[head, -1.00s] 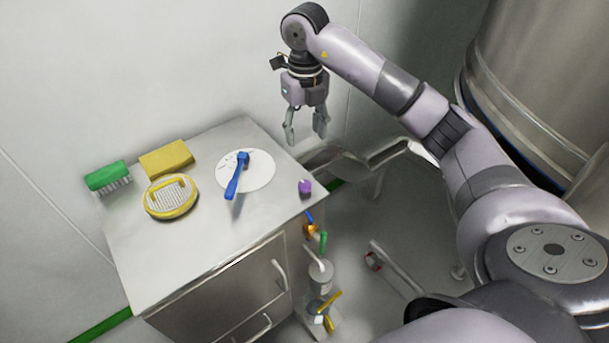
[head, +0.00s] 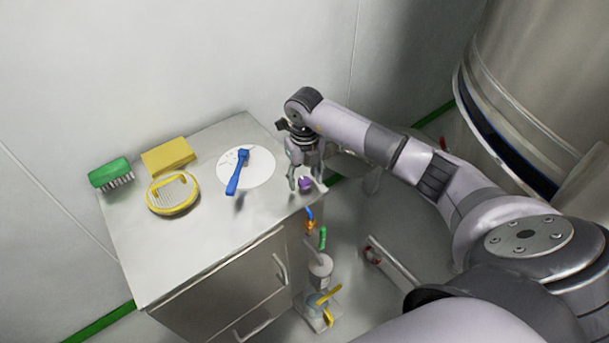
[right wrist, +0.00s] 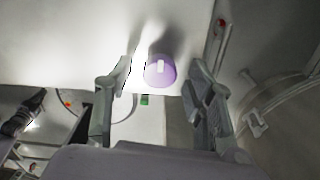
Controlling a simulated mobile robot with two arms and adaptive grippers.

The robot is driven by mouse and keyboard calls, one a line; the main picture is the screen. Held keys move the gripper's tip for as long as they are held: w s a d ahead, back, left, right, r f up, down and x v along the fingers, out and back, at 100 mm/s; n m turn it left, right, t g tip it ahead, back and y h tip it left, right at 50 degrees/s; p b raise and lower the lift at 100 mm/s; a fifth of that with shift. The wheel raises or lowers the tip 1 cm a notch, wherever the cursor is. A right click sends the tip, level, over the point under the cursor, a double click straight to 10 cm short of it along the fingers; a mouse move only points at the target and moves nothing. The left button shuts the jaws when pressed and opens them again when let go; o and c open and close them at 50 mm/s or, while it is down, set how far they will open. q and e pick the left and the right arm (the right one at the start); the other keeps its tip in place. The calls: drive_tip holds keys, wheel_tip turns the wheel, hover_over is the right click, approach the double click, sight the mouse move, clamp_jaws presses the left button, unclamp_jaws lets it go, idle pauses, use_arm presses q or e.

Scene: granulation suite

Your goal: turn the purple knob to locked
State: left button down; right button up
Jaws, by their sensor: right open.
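The purple knob (head: 305,184) stands at the right front corner of the steel cabinet top (head: 215,235). In the right wrist view the knob (right wrist: 160,72) is a round purple cap with a short white mark, which points nearly straight up and down in the picture. My right gripper (head: 306,179) is open above the corner, with a finger on each side of the knob. In the right wrist view its fingers (right wrist: 163,75) show gaps to the knob on both sides; whether they reach down to its height is unclear. My left gripper is not in view.
On the cabinet top lie a white disc (head: 262,172) with a blue tool (head: 238,172), a round yellow-rimmed sieve-like item (head: 172,194), a yellow block (head: 167,156) and a green brush (head: 110,173). Valves and small coloured handles (head: 323,237) stand beside the cabinet's right side.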

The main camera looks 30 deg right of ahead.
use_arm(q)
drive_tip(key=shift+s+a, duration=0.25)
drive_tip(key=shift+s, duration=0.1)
use_arm(e)
drive_tip(key=shift+c, duration=0.2)
drive_tip(key=c, duration=1.1)
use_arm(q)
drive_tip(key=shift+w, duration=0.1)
use_arm(e)
drive_tip(key=shift+c, duration=0.2)
drive_tip(key=shift+m, duration=0.3)
drive_tip(key=m, duration=0.4)
drive_tip(key=shift+p, duration=0.3)
drive_tip(key=m, duration=0.4)
drive_tip(key=shift+p, duration=0.4)
drive_tip(key=m+p, duration=0.1)
drive_tip(key=m, duration=0.4)
use_arm(q)
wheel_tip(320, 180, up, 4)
drive_tip(key=shift+p, duration=0.8)
use_arm(e)
drive_tip(key=m, duration=0.4)
drive_tip(key=shift+m, duration=0.3)
